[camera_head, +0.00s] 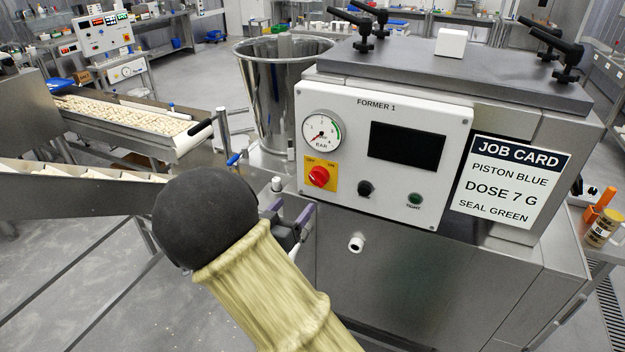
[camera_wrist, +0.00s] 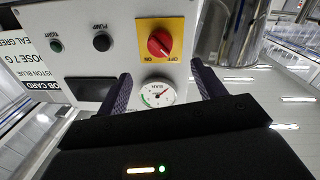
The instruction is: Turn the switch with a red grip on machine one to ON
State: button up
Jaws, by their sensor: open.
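The switch with a red grip (camera_head: 319,177) sits on a yellow plate on the front panel of the machine marked FORMER 1 (camera_head: 455,108). OFF and ON labels are at the plate's edge; the grip seems to lean toward OFF, though this is small to read. In the wrist view, which is upside down, the red grip (camera_wrist: 160,43) lies beyond and between my two fingertips. My gripper (camera_head: 290,214) is open and empty, in front of and below the switch, apart from it. My arm hides part of the gripper in the head view.
The panel also carries a pressure gauge (camera_head: 321,134), a dark screen (camera_head: 407,147), a black knob (camera_head: 365,188) and a green button (camera_head: 414,199). A job card (camera_head: 508,180) is at right. A steel hopper (camera_head: 280,85) and a pasta conveyor (camera_head: 130,120) stand at left.

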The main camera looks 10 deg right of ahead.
aim_at(314, 182)
jog(key=p+x, duration=0.3)
jog(key=x, duration=0.7)
jog(key=shift+w+d+r+p, duration=0.1)
jog(key=shift+p, duration=0.2)
jog(key=shift+w+d, duration=0.35)
jog(key=shift+w, duration=0.1)
jog(key=c, duration=1)
